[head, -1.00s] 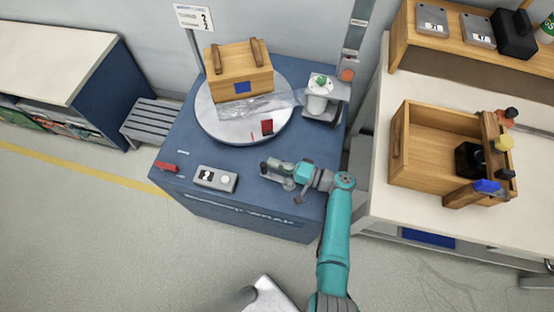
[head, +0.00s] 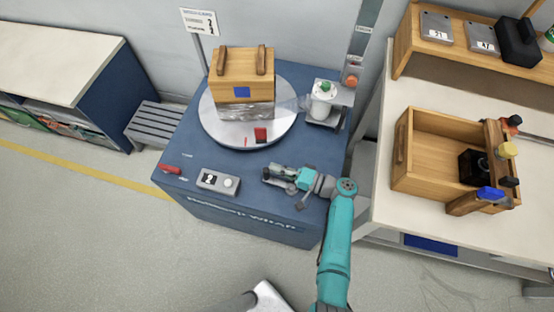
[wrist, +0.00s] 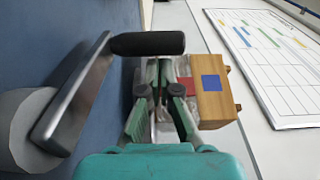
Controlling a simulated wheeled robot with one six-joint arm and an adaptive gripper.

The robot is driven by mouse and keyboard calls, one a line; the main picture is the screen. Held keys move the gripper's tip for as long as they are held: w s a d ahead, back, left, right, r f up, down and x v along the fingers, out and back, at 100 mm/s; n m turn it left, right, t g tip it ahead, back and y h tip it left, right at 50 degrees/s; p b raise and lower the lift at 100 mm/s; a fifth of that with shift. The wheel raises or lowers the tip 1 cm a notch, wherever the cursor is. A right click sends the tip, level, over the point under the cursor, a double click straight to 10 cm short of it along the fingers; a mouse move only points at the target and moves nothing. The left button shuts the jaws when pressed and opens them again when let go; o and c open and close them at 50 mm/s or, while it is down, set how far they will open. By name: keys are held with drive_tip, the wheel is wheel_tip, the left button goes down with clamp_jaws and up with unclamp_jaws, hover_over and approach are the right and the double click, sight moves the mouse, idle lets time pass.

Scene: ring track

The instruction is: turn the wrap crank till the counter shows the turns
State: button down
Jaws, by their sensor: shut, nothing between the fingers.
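The wrap crank has a grey hub (wrist: 35,125), a flat metal arm (wrist: 75,88) and a black handle (wrist: 148,44) in the wrist view. My gripper (wrist: 166,72) is shut and empty, with its fingertips close to the handle; I cannot tell whether they touch it. In the head view my gripper (head: 283,176) is over the front right of the blue wrapping machine (head: 290,231) and partly hides the crank. The counter (head: 218,181) is a grey box with a small white window; its dark digit is too small to read surely. A wooden crate (head: 241,68) stands on the round turntable (head: 222,131), with clear film (head: 247,110) around its lower part.
A film roll post (head: 322,102) stands right of the turntable. A red block (head: 260,134) lies on the turntable's front. A red lever (head: 170,169) is at the machine's left. A bench (head: 408,213) with an open wooden box (head: 430,178) stands right. A sign (head: 200,21) stands behind.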

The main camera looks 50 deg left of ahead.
wheel_tip(320, 180, up, 10)
drive_tip(key=shift+f, duration=0.25)
idle(0.3)
